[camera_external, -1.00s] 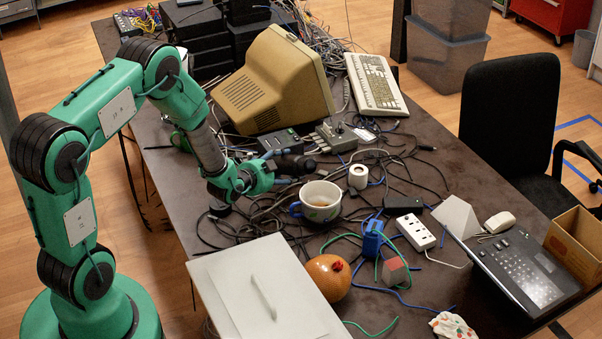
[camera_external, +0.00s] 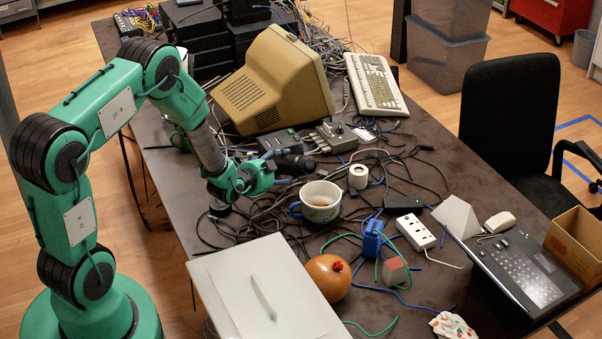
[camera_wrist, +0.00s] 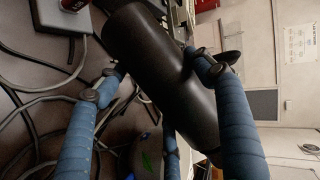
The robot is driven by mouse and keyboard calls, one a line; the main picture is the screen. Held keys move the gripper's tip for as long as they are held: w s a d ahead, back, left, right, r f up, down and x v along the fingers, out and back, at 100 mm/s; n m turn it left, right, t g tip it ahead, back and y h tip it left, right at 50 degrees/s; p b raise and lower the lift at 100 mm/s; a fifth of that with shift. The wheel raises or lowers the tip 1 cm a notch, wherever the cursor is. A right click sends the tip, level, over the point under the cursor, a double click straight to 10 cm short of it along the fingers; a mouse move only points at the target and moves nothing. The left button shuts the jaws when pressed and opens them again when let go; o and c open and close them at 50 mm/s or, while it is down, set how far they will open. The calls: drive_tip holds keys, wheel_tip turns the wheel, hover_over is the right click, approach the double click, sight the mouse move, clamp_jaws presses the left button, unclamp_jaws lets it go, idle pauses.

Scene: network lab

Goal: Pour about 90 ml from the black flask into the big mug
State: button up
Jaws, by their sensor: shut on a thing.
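My gripper (camera_external: 272,174) is shut on the black flask (camera_external: 290,164), which lies nearly on its side in the grip. Its right end is close to the left rim of the big mug and a little above it. In the wrist view the flask (camera_wrist: 150,65) lies between my blue fingers (camera_wrist: 168,125). I cannot make out a stream between flask and mug.
A white roll (camera_external: 358,177) stands just behind the mug. Black cables (camera_external: 245,220) lie around it. A grey panel (camera_external: 225,275) and an orange round object (camera_external: 328,278) are in front. A beige monitor (camera_external: 275,80) stands behind the gripper.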

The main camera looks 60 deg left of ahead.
sight(294, 174)
drive_tip(key=shift+f, duration=0.1)
idle(0.3)
drive_tip(key=shift+w+d+f+n+h+b, duration=0.1)
drive_tip(key=shift+d+f+n+h+b, duration=0.15)
drive_tip(key=shift+f, duration=0.2)
drive_tip(key=shift+w+d+f+n+h+b, duration=0.1)
drive_tip(key=shift+f+n+h+b, duration=0.05)
drive_tip(key=shift+f+n+b, duration=0.2)
drive_tip(key=shift+w+d+r+n+h+p, duration=0.1)
drive_tip(key=shift+d+r+n+h+p, duration=0.15)
drive_tip(key=shift+r+p, duration=0.3)
drive_tip(key=shift+d+r+n+h+p, duration=0.15)
drive_tip(key=shift+d+r+n+p, duration=0.15)
drive_tip(key=shift+r+p, duration=0.2)
drive_tip(key=shift+w+d+r+n+h+p, duration=0.15)
drive_tip(key=shift+d+r+n+h+p, duration=0.2)
drive_tip(key=shift+n+h, duration=0.2)
drive_tip(key=shift+d+f+n+t+h, duration=0.1)
drive_tip(key=shift+f+n+t+h, duration=0.25)
drive_tip(key=shift+f+n, duration=0.3)
drive_tip(key=shift+w+d+r+n+t+h+p, duration=0.1)
drive_tip(key=shift+d+r+n+t+h+p, duration=0.1)
drive_tip(key=shift+n+h+p, duration=0.35)
drive_tip(key=shift+w+d+r+n+t+h+p, duration=0.15)
drive_tip(key=shift+n+h+p, duration=0.25)
drive_tip(key=shift+n, duration=0.2)
drive_tip(key=shift+d+f+n+h, duration=0.1)
drive_tip(key=shift+n+h, duration=0.35)
drive_tip(key=shift+n, duration=0.15)
